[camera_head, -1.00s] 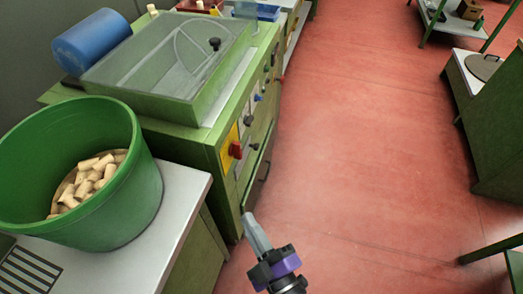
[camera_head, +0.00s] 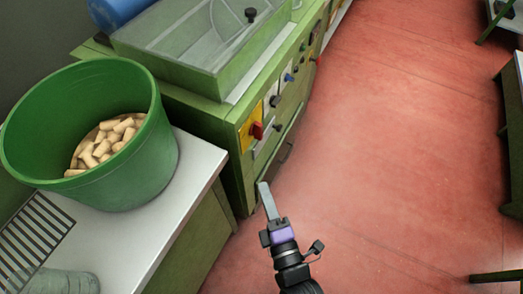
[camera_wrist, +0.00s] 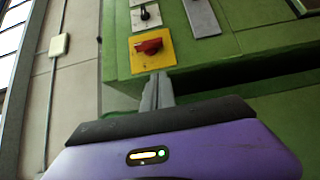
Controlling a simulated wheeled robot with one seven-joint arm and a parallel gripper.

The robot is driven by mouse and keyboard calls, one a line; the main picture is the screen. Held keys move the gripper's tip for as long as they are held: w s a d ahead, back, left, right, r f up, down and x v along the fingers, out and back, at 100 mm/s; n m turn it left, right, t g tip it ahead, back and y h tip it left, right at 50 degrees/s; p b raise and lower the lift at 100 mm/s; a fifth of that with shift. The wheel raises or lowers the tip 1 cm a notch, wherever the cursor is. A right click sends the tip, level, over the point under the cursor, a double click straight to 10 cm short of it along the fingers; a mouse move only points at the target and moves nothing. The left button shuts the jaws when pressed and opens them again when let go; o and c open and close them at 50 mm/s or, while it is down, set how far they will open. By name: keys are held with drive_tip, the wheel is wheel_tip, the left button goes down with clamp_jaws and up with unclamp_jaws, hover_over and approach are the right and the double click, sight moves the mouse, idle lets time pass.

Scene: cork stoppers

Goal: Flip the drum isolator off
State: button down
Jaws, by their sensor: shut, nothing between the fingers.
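The isolator is a red rotary knob (camera_head: 256,130) on a yellow plate (camera_head: 246,134), on the front of the green machine (camera_head: 238,170). In the wrist view the red knob (camera_wrist: 149,46) sits on its yellow plate (camera_wrist: 140,61) just beyond my fingertips. My gripper (camera_head: 263,187) is shut and empty, below and slightly right of the knob in the head view. In the wrist view my gripper (camera_wrist: 158,80) points up toward the plate's lower edge, apart from the knob as far as I can tell.
A green bucket (camera_head: 150,150) of corks stands on a metal-topped counter (camera_head: 196,160) at left. Other knobs, one blue (camera_head: 289,77) and one black (camera_head: 275,101), line the machine's front. The red floor (camera_head: 400,150) at right is clear.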

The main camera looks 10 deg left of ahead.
drive_tip(key=p, duration=0.1)
approach(255, 137)
drive_tip(key=w+a, duration=0.2)
drive_tip(key=a, duration=0.2)
drive_tip(key=shift+w+d+r+b, duration=0.1)
drive_tip(key=shift+w+d+b, duration=0.4)
drive_tip(key=shift+w+b, duration=0.25)
drive_tip(key=shift+w+d+r+b, duration=0.1)
drive_tip(key=shift+w+d+b, duration=0.45)
drive_tip(key=shift+w, duration=0.25)
drive_tip(key=shift+a+f, duration=0.1)
drive_tip(key=shift+a, duration=0.05)
